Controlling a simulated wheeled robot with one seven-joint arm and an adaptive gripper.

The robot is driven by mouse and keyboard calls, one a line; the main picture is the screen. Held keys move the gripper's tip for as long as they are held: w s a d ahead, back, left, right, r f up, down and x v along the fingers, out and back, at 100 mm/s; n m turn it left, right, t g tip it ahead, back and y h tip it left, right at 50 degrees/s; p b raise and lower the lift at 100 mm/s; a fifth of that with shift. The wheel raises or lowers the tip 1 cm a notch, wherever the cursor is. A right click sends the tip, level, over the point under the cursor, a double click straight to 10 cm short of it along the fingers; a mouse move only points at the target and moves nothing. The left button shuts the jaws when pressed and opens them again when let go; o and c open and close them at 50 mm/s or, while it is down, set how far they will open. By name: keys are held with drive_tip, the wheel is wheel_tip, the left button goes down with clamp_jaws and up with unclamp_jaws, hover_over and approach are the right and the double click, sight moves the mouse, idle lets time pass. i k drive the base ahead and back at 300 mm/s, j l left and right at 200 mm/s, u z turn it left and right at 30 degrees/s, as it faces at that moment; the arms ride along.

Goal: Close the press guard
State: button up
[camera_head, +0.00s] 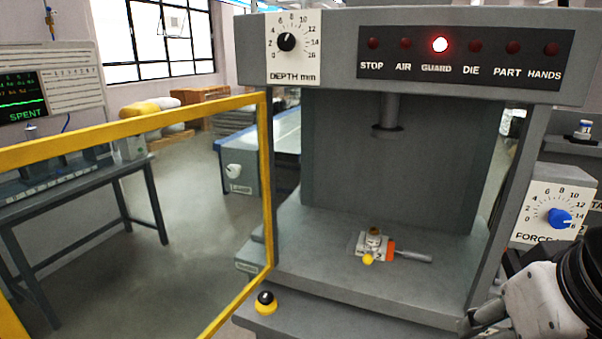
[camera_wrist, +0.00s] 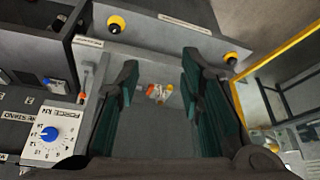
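The press guard (camera_head: 267,190) is a yellow frame hinged at the left side of the press opening. It stands swung open, reaching out to the left and towards me, and the front of the press is uncovered. In the wrist view the guard (camera_wrist: 275,52) shows at the right edge. My gripper (camera_wrist: 160,60) is open and empty, its teal-padded fingers wide apart. It is on the right side of the press, well away from the guard. The GUARD lamp (camera_head: 440,45) glows red with a bright white centre.
A small fixture (camera_head: 374,245) with orange and yellow parts sits on the press bed (camera_head: 330,270). A black-and-yellow button (camera_head: 265,300) stands at the front left. A force dial (camera_head: 560,217) is at the right. A dark table (camera_head: 90,185) with equipment is at the left.

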sight(15, 156)
drive_tip(key=j+z, duration=0.1)
drive_tip(key=j, duration=0.4)
drive_tip(key=k+j, duration=0.1)
drive_tip(key=j, duration=0.35)
drive_tip(key=k+j+z, duration=0.15)
drive_tip(key=j, duration=0.3)
drive_tip(key=j+z, duration=0.1)
drive_tip(key=j, duration=0.4)
drive_tip(key=k+j, duration=0.1)
drive_tip(key=j, duration=0.35)
drive_tip(key=k+j+z, duration=0.15)
drive_tip(key=j, duration=0.3)
drive_tip(key=k+j+z, duration=0.1)
drive_tip(key=j, duration=0.35)
drive_tip(key=j+u, duration=0.25)
drive_tip(key=k+j+u, duration=0.1)
drive_tip(key=u, duration=0.15)
drive_tip(key=j, duration=0.1)
